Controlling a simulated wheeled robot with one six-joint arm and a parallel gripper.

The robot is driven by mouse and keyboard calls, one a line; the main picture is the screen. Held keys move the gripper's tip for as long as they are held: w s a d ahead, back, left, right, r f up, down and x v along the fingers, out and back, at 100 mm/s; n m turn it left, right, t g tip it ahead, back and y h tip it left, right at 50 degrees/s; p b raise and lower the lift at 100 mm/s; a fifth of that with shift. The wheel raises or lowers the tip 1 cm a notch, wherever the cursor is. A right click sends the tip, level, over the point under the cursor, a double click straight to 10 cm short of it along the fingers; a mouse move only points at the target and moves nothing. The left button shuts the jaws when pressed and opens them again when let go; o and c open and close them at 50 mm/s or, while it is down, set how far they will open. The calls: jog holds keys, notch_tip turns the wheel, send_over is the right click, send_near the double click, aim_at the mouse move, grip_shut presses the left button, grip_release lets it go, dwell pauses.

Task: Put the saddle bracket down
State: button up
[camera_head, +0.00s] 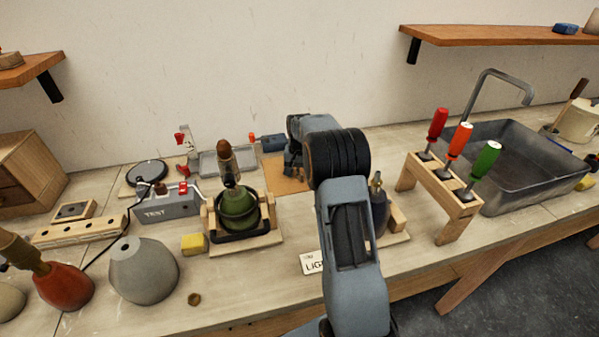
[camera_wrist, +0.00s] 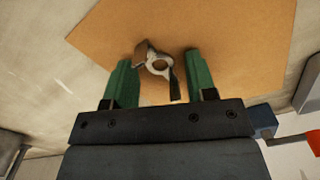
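The saddle bracket (camera_wrist: 150,62) is a small metal piece with a ring, a brownish upturned tab and a dark tab. It shows in the wrist view over the brown mat (camera_wrist: 235,30), and it appears to lie on it. My gripper (camera_wrist: 159,57) has its two green fingers spread apart, one on each side of the bracket, with visible gaps. In the head view, the mat (camera_head: 286,182) lies behind my arm, and the bracket cannot be made out there.
A lamp in a wooden cradle (camera_head: 240,240) and a TEST box (camera_head: 170,205) stand left of my arm. A screwdriver rack (camera_head: 445,200) and a grey sink (camera_head: 530,180) stand right. A grey tray (camera_head: 222,163) is near the wall.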

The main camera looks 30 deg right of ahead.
jog(key=shift+o, duration=0.3)
notch_tip(320, 180, up, 12)
jog(key=shift+r, duration=0.2)
dwell(0.3)
dwell(0.7)
